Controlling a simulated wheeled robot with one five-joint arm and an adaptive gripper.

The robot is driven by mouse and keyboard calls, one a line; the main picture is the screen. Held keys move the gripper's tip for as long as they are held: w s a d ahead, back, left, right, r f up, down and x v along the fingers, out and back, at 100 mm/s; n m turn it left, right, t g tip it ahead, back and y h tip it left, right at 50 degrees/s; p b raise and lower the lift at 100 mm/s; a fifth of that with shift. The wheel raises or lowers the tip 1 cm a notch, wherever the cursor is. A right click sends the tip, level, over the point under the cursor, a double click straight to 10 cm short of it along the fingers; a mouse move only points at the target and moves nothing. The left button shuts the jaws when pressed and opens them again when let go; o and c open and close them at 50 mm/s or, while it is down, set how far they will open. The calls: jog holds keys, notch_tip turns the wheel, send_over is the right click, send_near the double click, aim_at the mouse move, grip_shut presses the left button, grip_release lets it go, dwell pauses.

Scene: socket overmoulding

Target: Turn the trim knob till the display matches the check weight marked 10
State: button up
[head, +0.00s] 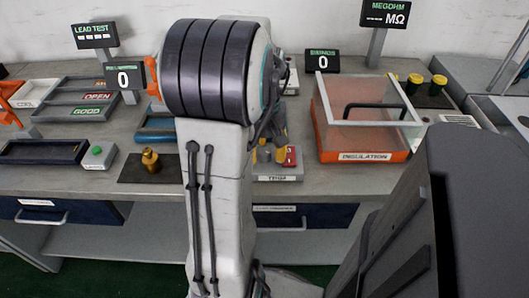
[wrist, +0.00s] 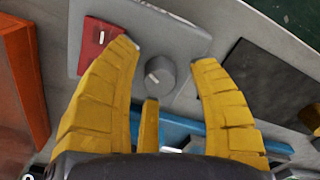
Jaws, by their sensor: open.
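The trim knob (wrist: 160,73) is a round grey knob with a pale mark, on a light grey plate (wrist: 180,35). My gripper (wrist: 168,54) is open, its yellow fingers on either side of the knob with gaps; contact is not visible. In the head view my arm mostly hides the gripper (head: 268,149) and the knob. One display (head: 323,61) reads 0 behind my arm; another display (head: 124,77) left of it also reads 0. A brass weight (head: 150,161) stands on a dark mat; I see no 10 on it.
A red block (wrist: 98,45) lies beside the knob. A blue bar (wrist: 190,130) lies below the knob in the wrist view. An orange INSULATION box (head: 362,157) stands right of my arm. A green button box (head: 98,155) stands left of the brass weight.

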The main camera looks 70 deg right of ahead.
jog(key=shift+o, duration=0.2)
jog(key=shift+f, duration=0.1)
grip_shut()
dwell(0.4)
